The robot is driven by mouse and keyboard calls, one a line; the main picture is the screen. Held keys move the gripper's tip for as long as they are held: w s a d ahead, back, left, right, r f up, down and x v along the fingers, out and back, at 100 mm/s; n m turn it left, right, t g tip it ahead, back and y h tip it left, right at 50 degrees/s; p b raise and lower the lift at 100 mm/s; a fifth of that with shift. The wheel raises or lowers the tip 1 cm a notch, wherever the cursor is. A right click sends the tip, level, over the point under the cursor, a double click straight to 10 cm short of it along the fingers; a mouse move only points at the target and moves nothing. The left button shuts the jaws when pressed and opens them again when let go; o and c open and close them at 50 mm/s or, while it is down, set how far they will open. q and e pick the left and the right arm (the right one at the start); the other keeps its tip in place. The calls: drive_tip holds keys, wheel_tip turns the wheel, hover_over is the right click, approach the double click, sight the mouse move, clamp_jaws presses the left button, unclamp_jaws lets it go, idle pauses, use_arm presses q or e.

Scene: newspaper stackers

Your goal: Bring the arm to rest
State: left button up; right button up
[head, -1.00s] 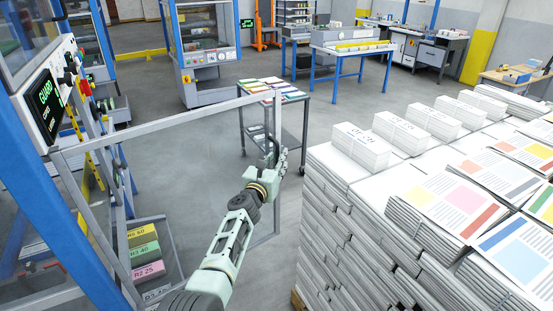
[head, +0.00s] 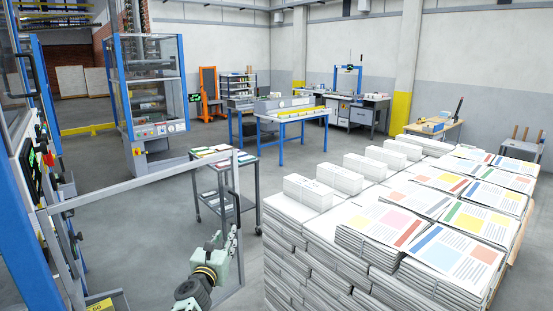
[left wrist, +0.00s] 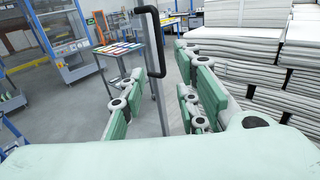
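My left gripper (head: 232,246) is low in the middle of the head view, beside the upright edge of a grey-framed guard door (head: 140,184). In the left wrist view my left gripper (left wrist: 160,68) has its green fingers spread apart. The door's black handle (left wrist: 153,45) and grey upright (left wrist: 158,100) appear in the gap between the fingers, and nothing is visibly clamped. In the head view the handle (head: 236,190) sits above the gripper. Whether a finger touches the handle or frame I cannot tell. My right arm and gripper are not visible.
A tall block of newspaper stacks (head: 330,250) stands close to the right of my left arm. A wheeled cart (head: 228,198) with coloured papers stands behind the door. A blue-legged table (head: 290,117) is farther back. Grey floor (head: 140,235) is open left of the cart.

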use_arm(q)
drive_tip(key=s+f+m+g+b, duration=0.1)
drive_tip(key=s+f+m+g, duration=0.2)
drive_tip(key=s+f+m, duration=0.85)
drive_tip(key=s+f+g+b, duration=0.1)
drive_tip(key=s+f+g, duration=0.25)
drive_tip(key=f, duration=1.65)
drive_tip(key=s+f+m+g+b, duration=0.1)
drive_tip(key=s+f+m+g, duration=0.2)
drive_tip(key=s+f+m, duration=0.75)
drive_tip(key=s+a+f+m+g+y+b, duration=0.1)
drive_tip(key=s+f+m, duration=0.4)
drive_tip(key=s, duration=1.1)
drive_tip(key=s+a+f+m+g+y, duration=0.1)
drive_tip(key=s+a+f+m+g, duration=0.2)
drive_tip(key=s+f, duration=0.6)
drive_tip(key=s+a+f+m+g+b, duration=0.1)
drive_tip(key=s+a+f+m+g, duration=0.2)
drive_tip(key=s, duration=2.1)
wheel_tip(320, 180, down, 5)
drive_tip(key=m, duration=0.3)
drive_tip(key=shift+s+r+m+y+b, duration=0.15)
drive_tip(key=shift+m+y+b, duration=0.15)
drive_tip(key=shift+y, duration=0.1)
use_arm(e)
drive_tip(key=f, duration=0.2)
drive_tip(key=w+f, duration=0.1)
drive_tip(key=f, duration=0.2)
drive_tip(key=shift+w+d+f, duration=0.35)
